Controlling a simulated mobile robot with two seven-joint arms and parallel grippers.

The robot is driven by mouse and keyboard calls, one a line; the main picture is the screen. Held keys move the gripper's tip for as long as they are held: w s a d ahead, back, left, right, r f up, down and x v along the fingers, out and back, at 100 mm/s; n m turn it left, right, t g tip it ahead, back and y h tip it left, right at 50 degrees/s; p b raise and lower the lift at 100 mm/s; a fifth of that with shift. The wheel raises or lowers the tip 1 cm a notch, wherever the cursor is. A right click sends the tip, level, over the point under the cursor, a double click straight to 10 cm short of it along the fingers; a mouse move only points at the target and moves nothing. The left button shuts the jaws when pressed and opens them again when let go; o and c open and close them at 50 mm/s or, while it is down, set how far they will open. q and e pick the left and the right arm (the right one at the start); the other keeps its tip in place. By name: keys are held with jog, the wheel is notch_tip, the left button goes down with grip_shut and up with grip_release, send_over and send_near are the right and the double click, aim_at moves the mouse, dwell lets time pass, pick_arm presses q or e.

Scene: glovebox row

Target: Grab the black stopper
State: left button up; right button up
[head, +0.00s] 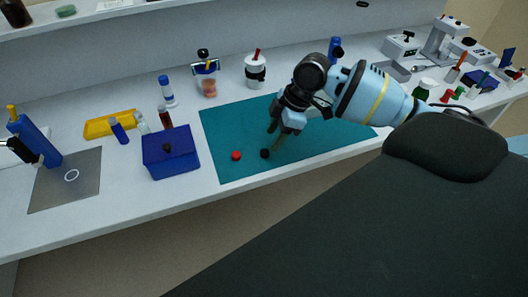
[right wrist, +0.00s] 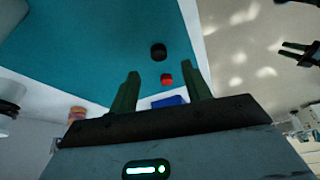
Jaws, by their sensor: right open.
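The black stopper (head: 264,153) lies on the teal mat (head: 222,125), near its front edge, just right of a red stopper (head: 236,155). My right gripper (head: 273,138) is open and points down just above and beside the black stopper. In the right wrist view the black stopper (right wrist: 158,51) shows beyond the gap between the open fingers (right wrist: 162,72), with nothing held. The red stopper (right wrist: 167,79) shows below it there, between the fingers. Dark prongs (right wrist: 293,48) at the right edge of that view look like my left gripper, too small to judge.
A blue box (head: 171,155) with a dark knob stands left of the mat. A yellow tray (head: 108,123), small bottles and a grey plate (head: 65,182) are further left. Cups (head: 255,72) stand behind the mat. The mat around the stoppers is clear.

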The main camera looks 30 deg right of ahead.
aim_at(267, 151)
jog(key=shift+d+x, duration=0.15)
jog(key=shift+x, duration=1.2)
jog(key=shift+d+x, duration=0.1)
jog(key=shift+x, duration=1.25)
jog(key=c, duration=1)
